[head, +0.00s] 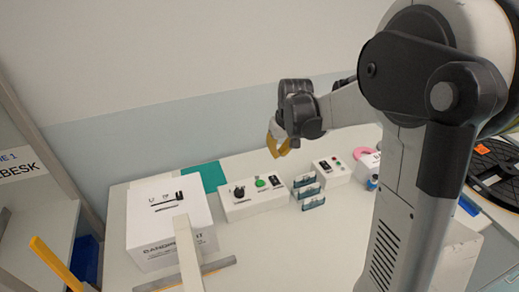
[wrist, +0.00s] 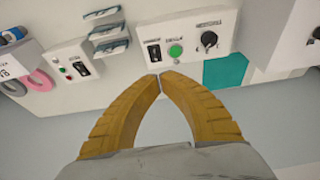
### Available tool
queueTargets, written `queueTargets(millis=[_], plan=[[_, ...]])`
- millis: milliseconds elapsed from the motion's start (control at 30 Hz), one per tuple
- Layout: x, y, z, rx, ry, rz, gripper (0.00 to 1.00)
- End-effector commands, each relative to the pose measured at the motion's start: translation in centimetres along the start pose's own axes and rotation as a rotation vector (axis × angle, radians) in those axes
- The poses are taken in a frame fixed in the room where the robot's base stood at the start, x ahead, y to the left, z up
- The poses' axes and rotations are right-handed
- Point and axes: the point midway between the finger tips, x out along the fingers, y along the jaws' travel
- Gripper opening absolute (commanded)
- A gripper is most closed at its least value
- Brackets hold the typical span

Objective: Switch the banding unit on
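The white banding unit (head: 160,228) stands at the front left of the table; its front lettering is partly covered by a pale post, and dark slots and a small black part show on top. In the wrist view only its edge shows at the right (wrist: 302,45). A white control box (head: 253,205) beside it bears a black knob (wrist: 208,39), a green button (wrist: 175,51) and a black switch (wrist: 154,52); the labels are too small to read. My gripper (head: 275,147) is above and behind this box, empty. Its yellow fingertips (wrist: 160,75) meet, apart from the controls.
A smaller white box (head: 331,171) with red and green buttons stands farther right. Several teal-and-white holders (head: 310,190) sit between the boxes. A teal mat (head: 207,175) lies behind the banding unit. A pink ring (head: 364,154) is at the right. A metal bar lies in front.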

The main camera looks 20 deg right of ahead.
Motion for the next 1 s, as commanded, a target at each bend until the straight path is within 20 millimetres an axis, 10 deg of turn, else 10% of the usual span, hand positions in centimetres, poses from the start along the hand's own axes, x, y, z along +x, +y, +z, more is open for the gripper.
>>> queueTargets(millis=[767, 1000], plan=[[4.3, 2.2, -1.4, 0.0, -0.047, -0.01, 0.0], [8.4, 2.1, -1.2, 0.0, -0.047, -0.011, 0.0]])
